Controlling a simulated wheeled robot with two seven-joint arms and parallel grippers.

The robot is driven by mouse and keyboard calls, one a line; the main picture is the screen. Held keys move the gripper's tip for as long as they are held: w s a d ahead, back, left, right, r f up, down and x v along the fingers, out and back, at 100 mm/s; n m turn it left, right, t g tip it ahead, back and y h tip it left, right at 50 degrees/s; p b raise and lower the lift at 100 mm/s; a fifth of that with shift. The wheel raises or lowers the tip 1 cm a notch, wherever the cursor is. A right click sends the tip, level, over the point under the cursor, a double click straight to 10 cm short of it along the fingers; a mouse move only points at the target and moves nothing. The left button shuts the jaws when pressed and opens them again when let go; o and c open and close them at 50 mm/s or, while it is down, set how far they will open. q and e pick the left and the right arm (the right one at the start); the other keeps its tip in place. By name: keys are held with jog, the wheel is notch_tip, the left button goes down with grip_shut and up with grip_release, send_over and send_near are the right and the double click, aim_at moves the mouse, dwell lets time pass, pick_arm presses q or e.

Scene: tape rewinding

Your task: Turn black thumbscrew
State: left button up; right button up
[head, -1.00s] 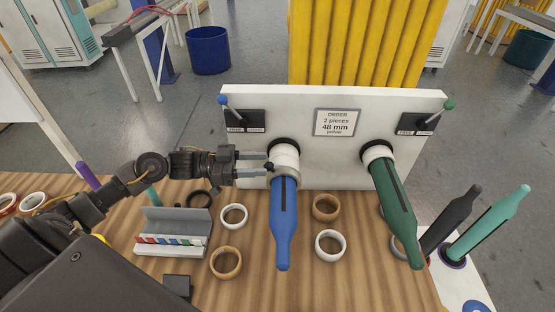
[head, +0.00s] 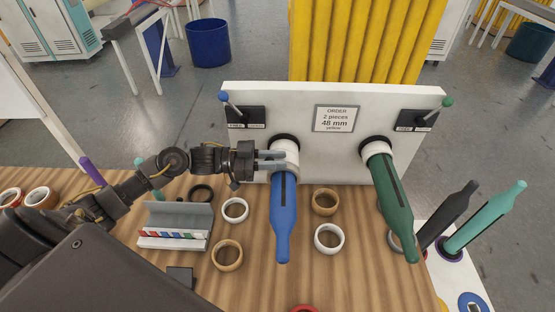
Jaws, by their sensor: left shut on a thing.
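A blue mandrel (head: 284,215) sticks out from the white panel (head: 325,95) toward me, with a white collar (head: 288,147) at its base. My left gripper (head: 283,160) reaches in from the left at this collar. Its fingers are shut on the small black thumbscrew on the collar's left side. The fingers mostly hide the thumbscrew, so how far it is turned cannot be seen. My right gripper is not in view.
A dark green mandrel (head: 392,195) stands to the right. Loose rings lie below, such as a white one (head: 329,239) and a tan one (head: 227,255). A grey holder (head: 175,222) stands under my left arm. An order sign (head: 334,119) is on the panel.

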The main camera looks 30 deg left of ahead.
pick_arm(q)
jog(key=shift+f+m+g+h+b, duration=0.25)
jog(key=shift+m+g+b, duration=0.25)
jog(key=shift+m+b, duration=0.35)
grip_shut()
jog(key=shift+r+m+g+h, duration=0.25)
jog(key=shift+m+g, duration=0.1)
jog(key=shift+g, duration=0.15)
jog(key=o, duration=0.9)
grip_release()
jog(key=shift+o, duration=0.2)
jog(key=shift+s, duration=0.1)
jog(key=b+v, duration=0.4)
jog(key=v, duration=0.6)
jog(key=shift+s+a, duration=0.15)
jog(key=shift+a, duration=0.25)
